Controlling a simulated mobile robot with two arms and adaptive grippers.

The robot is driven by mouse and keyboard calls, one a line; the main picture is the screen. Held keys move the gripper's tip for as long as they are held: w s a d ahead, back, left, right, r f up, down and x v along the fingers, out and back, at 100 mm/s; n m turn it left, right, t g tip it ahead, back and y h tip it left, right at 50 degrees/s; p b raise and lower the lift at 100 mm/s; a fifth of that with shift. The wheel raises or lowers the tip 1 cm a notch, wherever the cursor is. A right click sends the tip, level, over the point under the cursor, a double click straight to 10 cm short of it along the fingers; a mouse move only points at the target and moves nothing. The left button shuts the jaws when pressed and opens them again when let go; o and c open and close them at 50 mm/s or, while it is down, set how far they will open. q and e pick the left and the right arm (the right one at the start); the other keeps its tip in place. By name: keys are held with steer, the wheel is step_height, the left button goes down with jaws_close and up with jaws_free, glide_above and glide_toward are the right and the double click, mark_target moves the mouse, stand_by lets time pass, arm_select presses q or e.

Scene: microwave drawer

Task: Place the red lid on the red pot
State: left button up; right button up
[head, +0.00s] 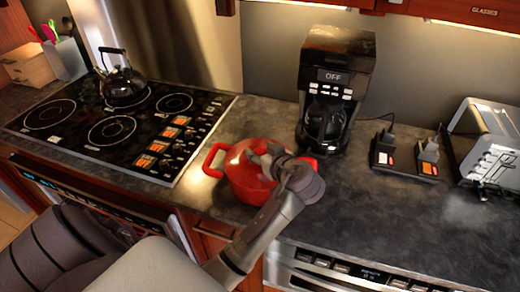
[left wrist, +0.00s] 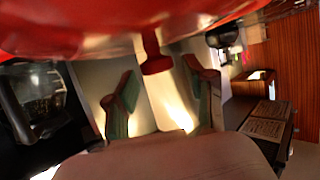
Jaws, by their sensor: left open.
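The red pot (head: 247,186) stands on the dark counter between the stove and the coffee maker. The red lid (head: 238,153) appears to sit on top of the pot, partly hidden by my left gripper (head: 262,156). I cannot tell whether it is fully seated. In the left wrist view the red lid (left wrist: 70,28) fills the top, with its red knob (left wrist: 155,55) pointing down in the picture. My left gripper (left wrist: 160,72) is open, with one finger on each side of the knob and gaps between. My right gripper is not in view.
A stove (head: 125,118) with a dark kettle (head: 122,84) is on the left. A coffee maker (head: 335,75) stands close behind the pot on the right. Small devices (head: 405,157) and a toaster (head: 490,140) are farther right. The front right counter is clear.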

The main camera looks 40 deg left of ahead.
arm_select(q)
steer(key=p+v, duration=0.2)
steer(key=v, duration=0.9)
steer(key=shift+p, duration=0.3)
steer(key=shift+s, duration=0.1)
